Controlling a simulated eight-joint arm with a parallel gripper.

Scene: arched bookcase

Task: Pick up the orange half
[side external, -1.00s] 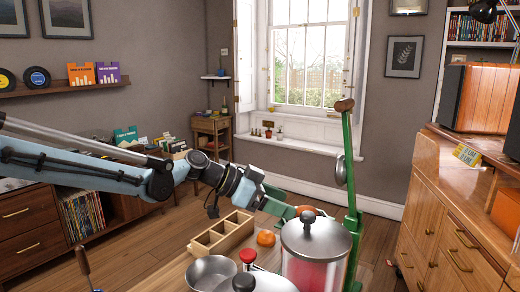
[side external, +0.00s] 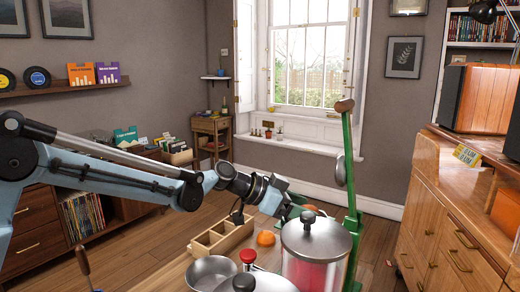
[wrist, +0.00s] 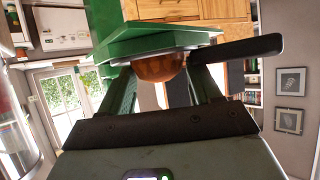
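A rounded orange piece (side external: 311,208), apparently the orange half, shows behind my gripper at the green press in the side view. In the wrist view a brownish-orange dome (wrist: 160,67) sits against a grey rim at a green plate, just beyond my fingers. My gripper (side external: 297,213) is close beside the press, its tips partly hidden by the glass jar. In the wrist view my gripper (wrist: 163,88) has its two dark fingers apart, with the dome between and beyond them. I cannot tell whether they touch it. Another round orange fruit (side external: 265,238) lies on the table.
The green press post (side external: 351,190) stands upright at the right. A lidded jar (side external: 310,255) is in front of my gripper. A wooden divided box (side external: 220,236), a metal bowl (side external: 210,272) and a red-topped bottle (side external: 248,259) crowd the left.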

